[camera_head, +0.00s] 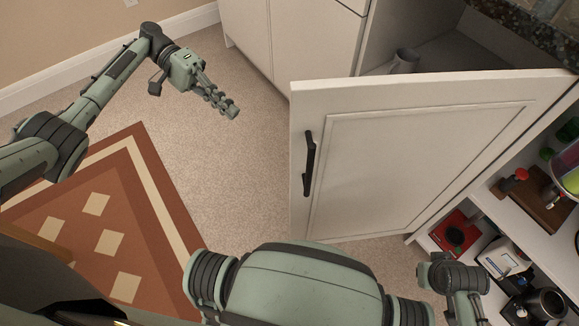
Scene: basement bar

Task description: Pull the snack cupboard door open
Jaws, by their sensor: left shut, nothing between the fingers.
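The white cupboard door (420,150) stands swung well out from the cupboard, its panelled face toward me. Its black bar handle (309,163) is near the door's left edge. Behind the door's top edge the cupboard interior (455,53) shows, with a grey mug (404,62) in it. My left gripper (232,110) is shut and empty, over the carpet to the left of the door, apart from the handle.
White drawers and cabinet fronts (285,35) stand behind the door. Open shelves (480,195) at the right hold a red box (456,232), a dark cup (545,304) and other items. A patterned rug (150,190) lies at left. Carpet (240,190) between rug and door is clear.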

